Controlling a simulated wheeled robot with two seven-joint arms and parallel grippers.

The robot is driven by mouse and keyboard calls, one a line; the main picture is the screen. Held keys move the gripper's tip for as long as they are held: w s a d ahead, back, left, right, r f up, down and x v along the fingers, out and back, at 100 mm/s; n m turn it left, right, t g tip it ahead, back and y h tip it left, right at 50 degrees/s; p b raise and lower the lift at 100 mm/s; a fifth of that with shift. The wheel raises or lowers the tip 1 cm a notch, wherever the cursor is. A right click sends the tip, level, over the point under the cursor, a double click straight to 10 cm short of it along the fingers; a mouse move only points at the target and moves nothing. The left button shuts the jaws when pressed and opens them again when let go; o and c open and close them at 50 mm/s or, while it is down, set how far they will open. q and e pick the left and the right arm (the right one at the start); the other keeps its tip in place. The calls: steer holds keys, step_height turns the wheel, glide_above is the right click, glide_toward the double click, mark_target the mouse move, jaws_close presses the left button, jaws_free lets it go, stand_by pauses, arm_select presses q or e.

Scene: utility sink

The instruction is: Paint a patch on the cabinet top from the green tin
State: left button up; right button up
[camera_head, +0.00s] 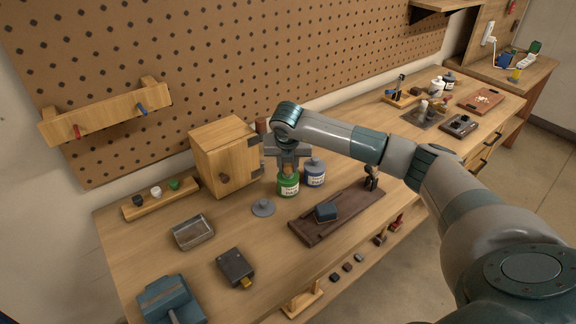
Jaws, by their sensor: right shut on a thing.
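The small wooden cabinet (222,163) stands against the pegboard; its flat top (217,133) is bare light wood where I see it. The green tin (288,187) stands open on the bench to the right of the cabinet. My right gripper (288,168) is directly above the green tin, pointing down. It is shut on a thin thing, likely a brush, mostly hidden by the fingers and the tin; I cannot tell how deep it reaches. A blue tin (314,175) stands beside the green one. My left gripper is not in view.
A grey round lid (263,207) lies in front of the cabinet. A metal tray (193,232) and a dark box (235,266) lie front left. My right arm spans the bench's middle.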

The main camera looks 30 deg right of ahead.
mark_target(286, 166)
steer(key=shift+r+p, duration=1.2)
steer(key=shift+r, duration=2.25)
steer(key=shift+s+a+f+n, duration=0.15)
steer(key=shift+a+n, duration=0.35)
steer(key=shift+n, duration=0.1)
steer(key=s+a+f+n+g+y+b, duration=0.1)
steer(key=s+a+n+y+b, duration=0.1)
steer(key=s+a+n+y, duration=0.45)
steer(key=s+a+f+n+g+y+b, duration=0.1)
steer(key=s+a+n, duration=0.2)
steer(key=a+n, duration=0.8)
steer(key=s+a+n+g+h+b, duration=0.1)
steer(key=s+n, duration=0.5)
steer(key=n, duration=0.6)
steer(key=s+a+n+g+h+b, duration=0.2)
steer(key=s+n+g+h, duration=0.2)
steer(key=s+n, duration=0.3)
steer(key=shift+s+a+r+n+g, duration=0.2)
steer(key=shift+n+g, duration=0.3)
steer(key=shift+n, duration=2.15)
